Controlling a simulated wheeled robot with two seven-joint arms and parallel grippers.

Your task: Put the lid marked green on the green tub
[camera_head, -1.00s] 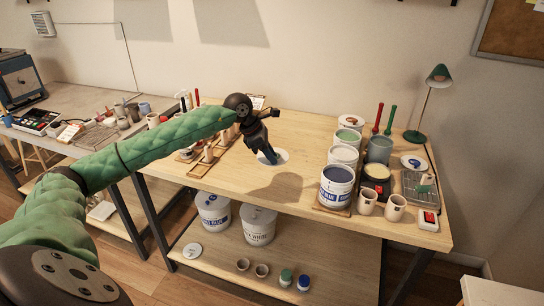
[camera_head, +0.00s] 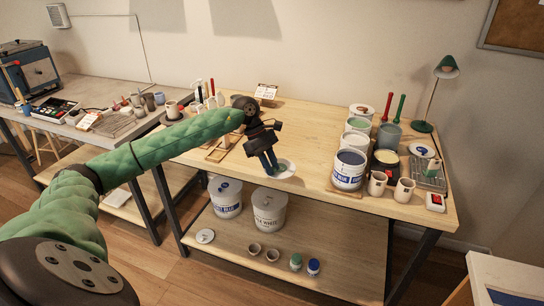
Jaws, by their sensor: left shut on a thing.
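My left gripper (camera_head: 273,168) points down over the middle of the table, shut on a pale round lid (camera_head: 287,172). The fingers cover part of the lid, and its mark cannot be made out. I cannot tell whether it touches the tabletop. The green tub (camera_head: 357,124), with pale green contents showing at its open top, stands in the row of tubs to the right of the gripper. A white tub (camera_head: 353,142) and a blue-labelled tub (camera_head: 348,178) stand in front of it. My right gripper is not in view.
The wooden tabletop (camera_head: 310,130) is clear between the gripper and the tubs. Cups (camera_head: 404,190), a blue-marked lid (camera_head: 423,151) and a green lamp (camera_head: 446,70) are at the right. Buckets (camera_head: 269,210) stand on the shelf below.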

